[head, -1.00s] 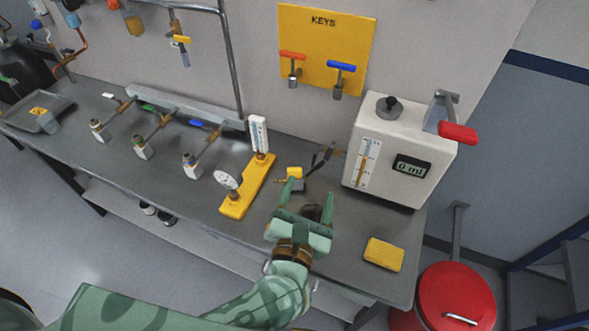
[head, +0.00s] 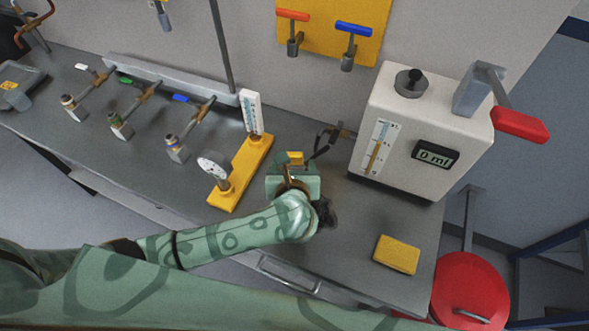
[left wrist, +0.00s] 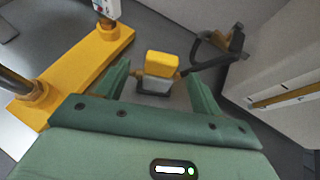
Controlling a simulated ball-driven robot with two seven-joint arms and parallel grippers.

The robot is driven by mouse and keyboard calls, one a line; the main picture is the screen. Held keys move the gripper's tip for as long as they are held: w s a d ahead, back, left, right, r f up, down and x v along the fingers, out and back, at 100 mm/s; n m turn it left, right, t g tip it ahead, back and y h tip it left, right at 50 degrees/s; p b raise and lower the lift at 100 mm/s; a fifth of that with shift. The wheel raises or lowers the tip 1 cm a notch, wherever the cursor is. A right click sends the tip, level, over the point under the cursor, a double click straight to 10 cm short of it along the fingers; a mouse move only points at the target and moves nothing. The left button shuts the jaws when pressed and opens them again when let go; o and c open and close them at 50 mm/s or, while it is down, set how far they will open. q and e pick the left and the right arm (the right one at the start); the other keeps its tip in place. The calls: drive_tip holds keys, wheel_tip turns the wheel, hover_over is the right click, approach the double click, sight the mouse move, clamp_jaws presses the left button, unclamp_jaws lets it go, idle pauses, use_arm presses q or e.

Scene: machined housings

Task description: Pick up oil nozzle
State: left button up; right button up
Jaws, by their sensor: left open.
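What looks like the oil nozzle is a grey body with a yellow top (left wrist: 157,68), brass fittings at its sides and a dark bent lever (left wrist: 208,52) running right. In the head view its yellow top (head: 295,158) shows just beyond my left gripper (head: 293,176), beside the white oil dispenser (head: 405,140). In the left wrist view my left gripper (left wrist: 157,76) is open, with one finger on each side of the grey body and small gaps visible. Its fingertips are hidden in the head view. My right gripper is not in view.
A yellow stand with gauge (head: 240,174) lies close left of my gripper. A yellow pad (head: 397,254) lies front right on the grey bench (head: 345,235). Several valve fittings stand farther left. A red lidded bin (head: 470,285) stands beyond the bench's right end.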

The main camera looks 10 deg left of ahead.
sight(294, 159)
use_arm(q)
drive_tip(key=b+x, duration=0.3)
drive_tip(key=x, duration=0.2)
drive_tip(key=shift+d, duration=0.1)
drive_tip(key=shift+w, duration=0.15)
drive_tip(key=shift+r, duration=0.15)
drive_tip(key=c, duration=1.2)
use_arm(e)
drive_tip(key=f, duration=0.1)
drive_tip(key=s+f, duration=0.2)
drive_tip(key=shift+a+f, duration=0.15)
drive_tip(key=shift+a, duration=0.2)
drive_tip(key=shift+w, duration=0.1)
